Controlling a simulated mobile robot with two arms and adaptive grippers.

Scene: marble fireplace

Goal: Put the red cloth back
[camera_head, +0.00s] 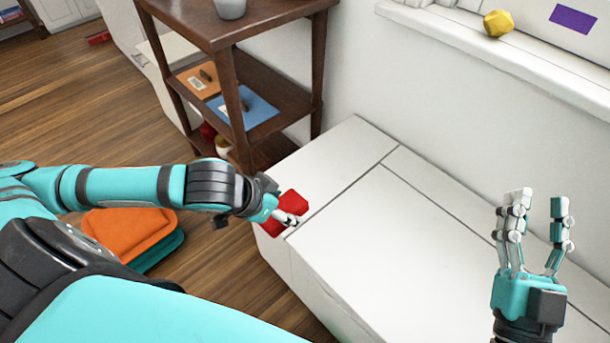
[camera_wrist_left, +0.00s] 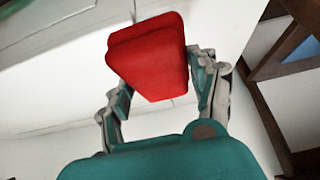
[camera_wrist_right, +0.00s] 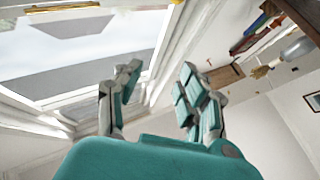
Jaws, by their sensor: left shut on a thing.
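The red cloth (camera_head: 293,203) is folded into a small pad at the left end of the white bench (camera_head: 385,225). My left gripper (camera_head: 286,217) is shut on it. In the left wrist view the cloth (camera_wrist_left: 150,55) sits between both fingers, with its far part sticking out past them. I cannot tell whether the cloth touches the bench top. My right gripper (camera_head: 533,215) is open and empty above the right part of the bench, fingers pointing up. In the right wrist view its fingers (camera_wrist_right: 155,95) are apart with nothing between them.
A dark wooden shelf (camera_head: 225,85) stands behind the bench's left end, with an orange item (camera_head: 197,79) and a blue item (camera_head: 247,108) on its middle board. An orange cushion (camera_head: 125,232) lies on the floor at left. A yellow object (camera_head: 498,23) sits on the ledge. The bench top is mostly clear.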

